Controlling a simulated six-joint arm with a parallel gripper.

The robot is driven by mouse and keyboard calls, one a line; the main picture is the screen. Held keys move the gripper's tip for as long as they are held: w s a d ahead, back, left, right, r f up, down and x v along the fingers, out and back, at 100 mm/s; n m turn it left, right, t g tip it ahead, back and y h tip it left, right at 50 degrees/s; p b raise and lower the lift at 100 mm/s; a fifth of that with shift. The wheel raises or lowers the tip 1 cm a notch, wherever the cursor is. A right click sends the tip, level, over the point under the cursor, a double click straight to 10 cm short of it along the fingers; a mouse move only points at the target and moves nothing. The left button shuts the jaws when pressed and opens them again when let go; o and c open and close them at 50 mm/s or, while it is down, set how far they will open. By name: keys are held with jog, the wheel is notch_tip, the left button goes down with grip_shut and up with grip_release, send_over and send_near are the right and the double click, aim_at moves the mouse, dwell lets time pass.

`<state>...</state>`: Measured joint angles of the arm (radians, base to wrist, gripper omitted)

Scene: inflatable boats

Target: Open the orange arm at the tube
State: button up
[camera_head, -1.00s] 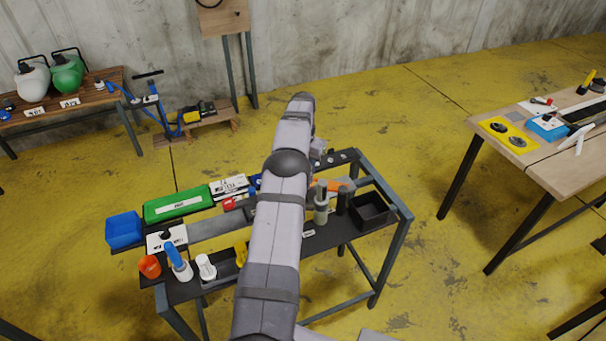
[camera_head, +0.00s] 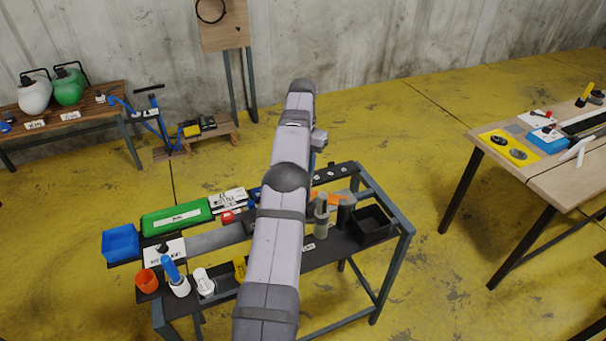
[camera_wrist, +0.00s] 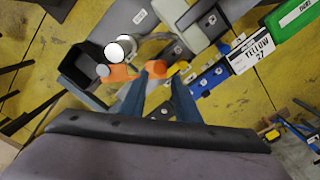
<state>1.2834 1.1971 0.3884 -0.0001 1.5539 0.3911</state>
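The orange arm (camera_head: 326,198) sits at the upper part of a grey upright tube (camera_head: 321,222) on the dark workbench, partly hidden by my arm in the head view. In the wrist view the orange arm (camera_wrist: 120,73) lies beside the tubes' round tops, and an orange end (camera_wrist: 155,68) shows just beyond my fingertips. My gripper (camera_wrist: 163,84) has its two blue-grey fingers apart, with nothing seen held between them. It appears above the bench, apart from the orange part, though the exact gap cannot be told.
A green case (camera_head: 175,219), a blue bin (camera_head: 121,242) and several small bottles fill the left of the bench. A wooden table (camera_head: 560,160) stands to the right.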

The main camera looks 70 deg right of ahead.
jog(key=shift+c, duration=0.2)
jog(key=c, duration=0.5)
jog(key=shift+w+a+f+b, duration=0.1)
jog(key=shift+w+f+b, duration=0.15)
jog(key=shift+w+b, duration=0.1)
grip_shut()
jog(key=w+a+r+n+h+b, duration=0.1)
jog(key=w+a+r+b, duration=0.2)
jog(key=r, duration=0.3)
jog(key=w+a+r+n+h+b, duration=0.1)
jog(key=w+a+r+b, duration=0.2)
jog(key=r, duration=0.3)
jog(key=s+f+m+g+h, duration=0.1)
jog(key=s+f+m, duration=0.3)
jog(key=f, duration=0.5)
jog(key=shift+a+m+h+b, duration=0.3)
jog(key=shift+a+h+b, duration=0.05)
jog(key=shift+h, duration=0.25)
